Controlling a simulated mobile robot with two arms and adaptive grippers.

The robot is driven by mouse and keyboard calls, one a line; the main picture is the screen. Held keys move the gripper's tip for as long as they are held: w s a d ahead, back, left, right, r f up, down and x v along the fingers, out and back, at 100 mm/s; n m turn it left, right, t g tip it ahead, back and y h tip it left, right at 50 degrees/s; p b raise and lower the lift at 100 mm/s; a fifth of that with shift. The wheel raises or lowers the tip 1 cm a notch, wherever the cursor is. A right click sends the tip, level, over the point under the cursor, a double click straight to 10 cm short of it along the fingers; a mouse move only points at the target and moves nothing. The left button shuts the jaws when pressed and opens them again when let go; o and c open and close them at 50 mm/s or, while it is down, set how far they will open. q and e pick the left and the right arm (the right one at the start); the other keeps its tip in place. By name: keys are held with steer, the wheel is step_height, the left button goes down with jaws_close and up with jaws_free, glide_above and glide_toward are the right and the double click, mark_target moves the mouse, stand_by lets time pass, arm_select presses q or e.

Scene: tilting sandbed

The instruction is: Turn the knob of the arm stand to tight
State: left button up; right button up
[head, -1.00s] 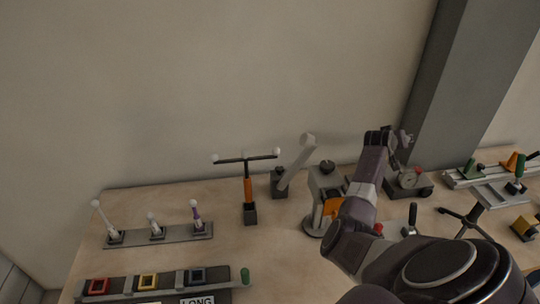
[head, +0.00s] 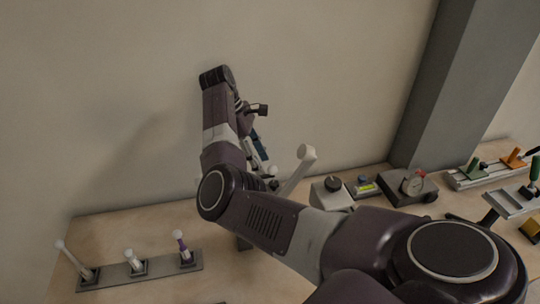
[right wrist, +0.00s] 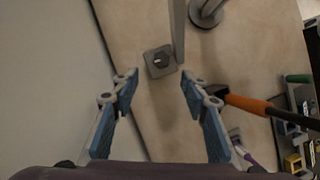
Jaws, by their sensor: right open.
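The arm stand shows in the head view as a pale slanted arm (head: 299,171) with a rounded top end; its base is hidden behind my right arm. In the right wrist view its square grey base carries a dark knob (right wrist: 160,59) with a small pale mark, and the grey arm (right wrist: 177,30) rises beside it. My right gripper (head: 262,152) is above the back of the table, just left of the slanted arm. In the right wrist view the gripper (right wrist: 159,90) is open and empty, its blue-padded fingers apart, with the knob ahead between them. My left gripper is not in view.
An orange-handled piece (right wrist: 248,104) lies close to the right finger in the wrist view. A strip with several small levers (head: 140,271) is at left. The wall is close behind.

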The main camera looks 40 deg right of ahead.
mark_target(273, 182)
steer(key=p+x, duration=0.1)
steer(key=x, duration=0.6)
steer(key=shift+s+f+p, duration=0.15)
steer(key=shift+s+p, duration=0.15)
steer(key=shift+p, duration=0.05)
jaws_close()
steer(key=shift+d, duration=0.1)
